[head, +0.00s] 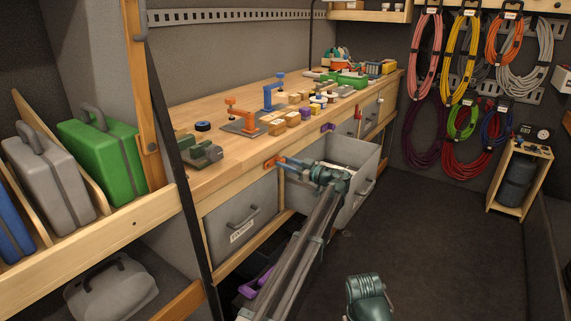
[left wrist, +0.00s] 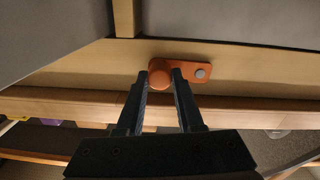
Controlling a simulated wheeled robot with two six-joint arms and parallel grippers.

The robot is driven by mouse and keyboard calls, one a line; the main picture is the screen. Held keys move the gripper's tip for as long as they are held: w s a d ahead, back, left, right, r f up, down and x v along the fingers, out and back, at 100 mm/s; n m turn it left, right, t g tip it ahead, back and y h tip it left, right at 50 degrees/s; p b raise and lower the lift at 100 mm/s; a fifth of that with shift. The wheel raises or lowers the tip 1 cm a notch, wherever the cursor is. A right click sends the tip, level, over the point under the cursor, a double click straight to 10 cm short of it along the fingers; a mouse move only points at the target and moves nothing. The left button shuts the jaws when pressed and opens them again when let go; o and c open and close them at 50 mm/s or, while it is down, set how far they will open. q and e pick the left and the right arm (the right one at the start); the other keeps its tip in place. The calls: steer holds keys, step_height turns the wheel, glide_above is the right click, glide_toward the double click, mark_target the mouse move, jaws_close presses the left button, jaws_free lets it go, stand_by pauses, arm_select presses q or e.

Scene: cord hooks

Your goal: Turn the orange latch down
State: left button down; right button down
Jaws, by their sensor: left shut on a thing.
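The orange latch (head: 270,163) is on the wooden front rail under the workbench top, between two grey drawers. In the left wrist view the latch (left wrist: 190,68) lies lengthwise along the rail, with a round orange knob (left wrist: 159,75) at one end and a grey pivot screw at the other. My left gripper (head: 284,161) is at the latch. Its two dark fingers (left wrist: 162,76) are shut on the knob, one on each side. The fingers hide part of the latch in the head view.
A grey drawer (head: 352,152) stands open just right of my left gripper. A closed grey drawer (head: 222,221) is below left. A purple latch (head: 328,127) sits farther along the rail. Tools and blocks stand on the workbench (head: 188,117). The dark floor at right is clear.

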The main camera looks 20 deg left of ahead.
arm_select(q)
steer(key=f+m+b, duration=0.1)
steer(key=m, duration=0.1)
steer(key=s+f+m+b, duration=0.1)
steer(key=m, duration=0.2)
steer(key=f+m+b, duration=0.1)
steer(key=m, duration=0.2)
steer(key=shift+s+a+f, duration=0.25)
steer(key=shift+f, duration=0.15)
steer(key=m, duration=0.1)
steer(key=s+m+b, duration=0.1)
steer(key=m, duration=0.1)
steer(key=f+m, duration=0.1)
steer(key=shift+s+a+f+m, duration=0.1)
steer(key=shift+s+a+m, duration=0.2)
steer(key=shift+m, duration=0.1)
steer(key=shift+s+a+f+m+b, duration=0.15)
steer(key=shift+s+m, duration=0.35)
steer(key=shift+m, duration=0.65)
steer(key=shift+s+a+m+b, duration=0.2)
steer(key=shift+s+m, duration=0.25)
steer(key=shift+m, duration=0.7)
steer(key=c, duration=0.5)
jaws_free()
steer(key=shift+c, duration=0.2)
steer(key=v, duration=1.3)
steer(key=shift+d, duration=0.4)
steer(key=shift+s, duration=0.1)
